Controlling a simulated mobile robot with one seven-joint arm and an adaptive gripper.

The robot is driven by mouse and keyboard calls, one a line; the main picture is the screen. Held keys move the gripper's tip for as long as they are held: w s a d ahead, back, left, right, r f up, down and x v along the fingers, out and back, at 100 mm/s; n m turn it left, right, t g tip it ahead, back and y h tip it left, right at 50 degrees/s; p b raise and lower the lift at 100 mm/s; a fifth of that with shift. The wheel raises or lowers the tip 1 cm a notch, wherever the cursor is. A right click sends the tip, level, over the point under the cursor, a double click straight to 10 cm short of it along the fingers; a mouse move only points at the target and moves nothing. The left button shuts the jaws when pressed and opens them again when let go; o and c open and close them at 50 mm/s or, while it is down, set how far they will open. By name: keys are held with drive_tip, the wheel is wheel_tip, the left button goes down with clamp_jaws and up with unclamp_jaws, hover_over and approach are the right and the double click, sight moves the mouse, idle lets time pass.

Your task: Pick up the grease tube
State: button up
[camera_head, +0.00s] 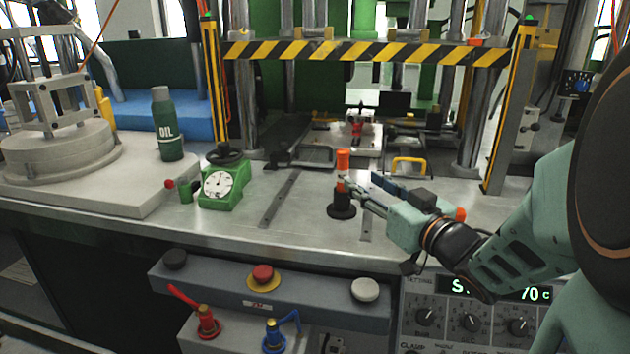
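The grease tube is most likely the upright orange and black item (343,161) standing on the metal table in the middle of the view. Its top is orange and its wide bottom is black. My gripper (360,183) reaches in from the right at about the tube's mid-height. Its two fingers are spread apart, with no object visible between them. The nearer fingertip overlaps the tube's middle in the picture and hides part of it. I cannot tell whether it touches the tube.
A green dial gauge (219,187) and a dark green oil bottle (166,125) stand to the left. Behind are metal clamps (309,156), a yellow handle (409,166) and a striped press bar (370,51). A button panel (310,297) fronts the table. Bare tabletop lies left of the tube.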

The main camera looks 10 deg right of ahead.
sight(346, 167)
drive_tip(key=x, duration=0.3)
drive_tip(key=b+x, duration=0.1)
drive_tip(key=x, duration=0.2)
drive_tip(key=b+x, duration=0.1)
drive_tip(key=x, duration=0.2)
drive_tip(key=shift+w+a+r, duration=0.1)
drive_tip(key=shift+w+r, duration=0.1)
drive_tip(key=shift+r, duration=0.05)
drive_tip(key=shift+c, duration=0.2)
clamp_jaws()
